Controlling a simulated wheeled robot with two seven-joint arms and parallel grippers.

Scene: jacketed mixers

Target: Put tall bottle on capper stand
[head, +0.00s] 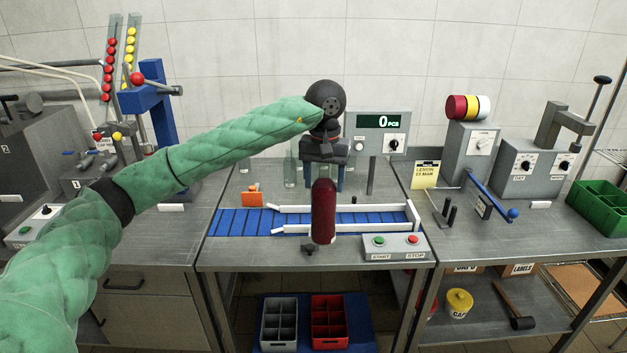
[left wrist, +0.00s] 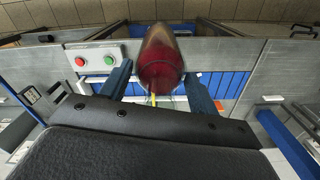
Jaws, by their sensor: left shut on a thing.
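The tall bottle (head: 323,212) is dark red and hangs upright, as seen in the head view, above the front of the blue conveyor. My left gripper (head: 325,182) is shut on its upper part; its blue fingers flank the bottle. In the left wrist view the bottle (left wrist: 162,58) shows between the two fingers (left wrist: 158,90), foreshortened. A blue press-like frame (head: 152,103) with a red-knobbed lever stands at the back left, near tubes of red and yellow balls. It may be the capper; its stand is largely hidden behind my left arm. My right gripper is not in view.
The conveyor (head: 240,222) has white guide rails. A start-stop box (head: 394,246) sits at its right front. Clear bottles (head: 290,171) stand behind it. A counter display (head: 376,121) rises at the back. Grey machines (head: 543,166) and a green crate (head: 597,207) stand at the right.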

